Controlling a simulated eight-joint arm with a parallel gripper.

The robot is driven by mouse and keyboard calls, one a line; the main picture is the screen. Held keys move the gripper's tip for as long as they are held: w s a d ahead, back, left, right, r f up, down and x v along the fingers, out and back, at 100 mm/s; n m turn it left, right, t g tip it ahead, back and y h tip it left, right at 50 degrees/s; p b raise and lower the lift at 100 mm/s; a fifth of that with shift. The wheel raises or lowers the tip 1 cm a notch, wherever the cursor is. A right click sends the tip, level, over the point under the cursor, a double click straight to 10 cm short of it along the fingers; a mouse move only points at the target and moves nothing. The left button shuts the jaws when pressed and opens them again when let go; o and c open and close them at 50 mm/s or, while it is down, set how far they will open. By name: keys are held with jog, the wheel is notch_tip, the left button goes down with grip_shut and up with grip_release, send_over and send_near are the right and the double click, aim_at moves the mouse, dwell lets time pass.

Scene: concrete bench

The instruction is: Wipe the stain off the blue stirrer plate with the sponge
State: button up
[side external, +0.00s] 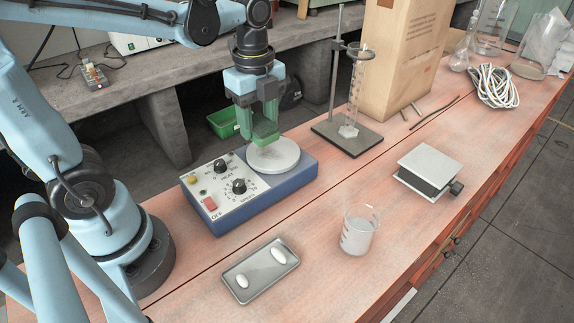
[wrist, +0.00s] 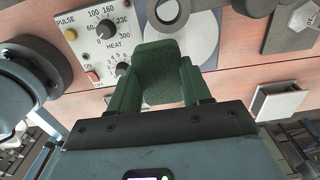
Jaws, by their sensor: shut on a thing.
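The blue stirrer plate (side external: 268,189) stands on the bench, with a round pale top (side external: 276,159) and a panel of knobs. My gripper (side external: 256,112) is shut on the green sponge (side external: 262,131). The sponge is held upright over the back left part of the round top; I cannot tell whether it touches. In the wrist view, the sponge (wrist: 160,72) sits between the two green fingers and covers part of the round top (wrist: 204,50).
A ring stand (side external: 350,136) with a glass cylinder stands behind right of the plate. A tray (side external: 259,284) with two white capsule-shaped pieces, a beaker (side external: 357,232) and a lab jack (side external: 430,166) stand in front. The bench between them is clear.

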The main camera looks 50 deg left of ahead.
aim_at(259, 157)
notch_tip(259, 157, down, 6)
jog(key=shift+w, duration=0.3)
jog(key=shift+c, duration=0.3)
jog(key=shift+w+f, duration=0.15)
jog(key=shift+w, duration=0.3)
jog(key=shift+w+r, duration=0.2)
jog(key=shift+w, duration=0.95)
jog(key=shift+c, duration=0.2)
jog(key=shift+w+f, duration=0.1)
jog(key=shift+f, duration=0.15)
jog(key=s, duration=0.3)
jog(key=shift+s+r, duration=0.1)
jog(key=shift+s, duration=0.05)
jog(key=shift+w+a, duration=0.3)
jog(key=shift+w, duration=0.65)
jog(key=shift+w+r, duration=0.1)
jog(key=shift+w, duration=0.7)
jog(key=shift+s+f, duration=0.15)
jog(key=shift+s, duration=0.65)
jog(key=shift+s+f, duration=0.1)
jog(key=shift+s, duration=1.05)
jog(key=shift+s+r, duration=0.15)
jog(key=shift+r, duration=4.05)
